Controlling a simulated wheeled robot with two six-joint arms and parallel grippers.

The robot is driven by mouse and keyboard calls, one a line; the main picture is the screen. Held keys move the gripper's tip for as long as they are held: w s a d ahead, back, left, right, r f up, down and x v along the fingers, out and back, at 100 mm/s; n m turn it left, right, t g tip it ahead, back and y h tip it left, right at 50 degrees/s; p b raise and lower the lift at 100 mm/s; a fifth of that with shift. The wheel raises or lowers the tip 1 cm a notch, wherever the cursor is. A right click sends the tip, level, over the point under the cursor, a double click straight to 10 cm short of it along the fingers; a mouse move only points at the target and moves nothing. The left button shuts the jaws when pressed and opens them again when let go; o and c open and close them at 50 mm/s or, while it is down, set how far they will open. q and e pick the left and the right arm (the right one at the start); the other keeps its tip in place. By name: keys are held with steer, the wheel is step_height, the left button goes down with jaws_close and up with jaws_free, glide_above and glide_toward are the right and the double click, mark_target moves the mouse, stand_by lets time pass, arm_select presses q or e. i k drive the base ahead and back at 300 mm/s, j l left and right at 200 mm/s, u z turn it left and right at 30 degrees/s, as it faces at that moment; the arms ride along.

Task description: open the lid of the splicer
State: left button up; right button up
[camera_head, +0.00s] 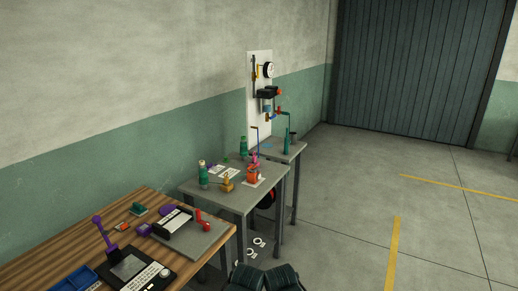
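No item in view can be named the splicer with certainty. On the wooden table at the lower left lies a flat black device (112,282) with a grey screen and a white dial. A purple lever with a ball top (103,230) stands at its back left. Behind it to the right, a grey plate (203,243) carries a low black and white unit (172,222) and a red lever (203,216). At this size I cannot make out a lid on either. Neither of my grippers is in view.
A blue tray (72,281) and small purple, orange and green items share the wooden table (47,243). Beyond it stand a grey table (228,201) with green bottles and an orange tool, then a second grey table near a white wall panel (257,57). Floor on the right is clear.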

mark_target(258, 169)
steer(key=i+l, duration=0.25)
steer(key=i, duration=0.2)
steer(key=i+l+z, duration=0.15)
steer(key=i, duration=0.35)
steer(key=i+l, duration=0.25)
steer(key=i, duration=0.25)
steer(key=i+l+z, duration=0.15)
steer(key=i, duration=0.3)
